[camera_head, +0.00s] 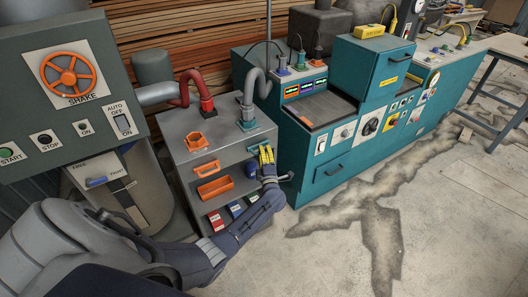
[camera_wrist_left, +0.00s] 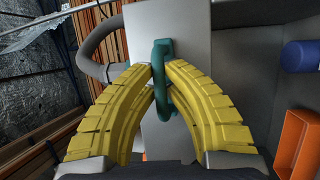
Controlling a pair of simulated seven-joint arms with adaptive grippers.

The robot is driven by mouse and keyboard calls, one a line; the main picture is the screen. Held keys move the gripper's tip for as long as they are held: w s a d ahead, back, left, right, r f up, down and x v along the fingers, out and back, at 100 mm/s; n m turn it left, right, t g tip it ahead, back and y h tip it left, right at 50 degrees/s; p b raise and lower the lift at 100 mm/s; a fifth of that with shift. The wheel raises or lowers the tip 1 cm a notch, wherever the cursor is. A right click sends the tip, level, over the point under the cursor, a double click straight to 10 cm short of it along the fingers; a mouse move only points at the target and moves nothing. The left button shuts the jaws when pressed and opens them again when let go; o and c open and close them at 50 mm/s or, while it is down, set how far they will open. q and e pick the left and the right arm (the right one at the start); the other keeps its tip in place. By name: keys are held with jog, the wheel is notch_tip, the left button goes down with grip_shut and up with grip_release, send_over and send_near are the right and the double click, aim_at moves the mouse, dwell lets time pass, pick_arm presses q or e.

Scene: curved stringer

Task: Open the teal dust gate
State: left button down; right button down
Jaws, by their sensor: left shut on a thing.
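The teal dust gate's handle (camera_wrist_left: 161,60) is an upright teal loop on a light grey plate in the left wrist view. The yellow fingers of my left gripper (camera_wrist_left: 160,88) close in from both sides of it, and the gripper is shut on this handle. In the head view my left gripper (camera_head: 266,156) is at the upper right of the grey cabinet (camera_head: 190,160), below the grey hose. My right gripper is not in view.
An orange gate (camera_head: 194,139) with a red hose, an orange handle (camera_head: 207,168) and an orange bin (camera_head: 215,188) are left of the gripper. A blue knob (camera_wrist_left: 300,55) is close by. A teal bench (camera_head: 340,168) stands to the right; floor before it is clear.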

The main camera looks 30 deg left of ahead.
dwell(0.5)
pick_arm(q)
jog(key=s+d, duration=0.3)
jog(key=d, duration=0.3)
jog(key=shift+d, duration=0.1)
jog(key=c, duration=1.5)
grip_release()
jog(key=shift+o, duration=0.2)
jog(key=v, duration=1.2)
